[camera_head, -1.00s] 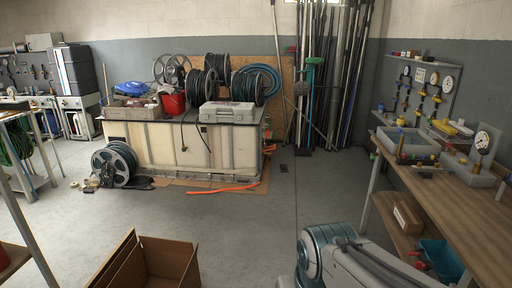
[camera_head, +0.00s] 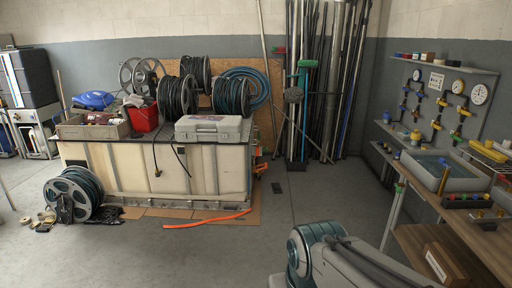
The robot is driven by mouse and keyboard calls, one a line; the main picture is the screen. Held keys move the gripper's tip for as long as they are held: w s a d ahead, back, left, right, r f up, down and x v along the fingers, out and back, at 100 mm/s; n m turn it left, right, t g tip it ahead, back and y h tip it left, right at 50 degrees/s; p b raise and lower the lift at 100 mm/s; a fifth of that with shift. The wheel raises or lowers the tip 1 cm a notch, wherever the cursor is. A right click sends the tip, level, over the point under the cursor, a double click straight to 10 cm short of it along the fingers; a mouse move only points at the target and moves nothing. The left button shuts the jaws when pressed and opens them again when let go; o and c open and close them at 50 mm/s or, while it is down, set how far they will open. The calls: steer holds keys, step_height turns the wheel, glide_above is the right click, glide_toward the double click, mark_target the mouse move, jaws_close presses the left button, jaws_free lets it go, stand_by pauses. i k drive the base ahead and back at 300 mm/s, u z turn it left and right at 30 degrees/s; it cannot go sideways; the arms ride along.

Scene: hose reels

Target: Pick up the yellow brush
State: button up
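I cannot make out a yellow brush for certain. A long yellow object (camera_head: 488,151) lies at the right edge of the picture, behind a grey tray on the workbench; it is too small to tell whether it is a brush. Several other small yellow parts sit on the wall fittings and by the tray. Part of my own arm shows at the bottom centre, over the floor and left of the workbench. My gripper is outside the picture.
The workbench (camera_head: 497,241) runs along the right, with a grey tray (camera_head: 445,181) on it and a cardboard box (camera_head: 447,262) below. A cream cabinet (camera_head: 210,173) carries hose reels. An orange hose (camera_head: 207,219) lies before it. The middle floor is clear.

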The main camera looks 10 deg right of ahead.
mark_target(485, 152)
steer(key=z, duration=0.2)
steer(key=i, duration=1.55)
steer(key=z, duration=0.85)
steer(key=i, duration=1.55)
steer(key=z, duration=1.2)
steer(key=i, duration=1.15)
steer(key=z, duration=0.35)
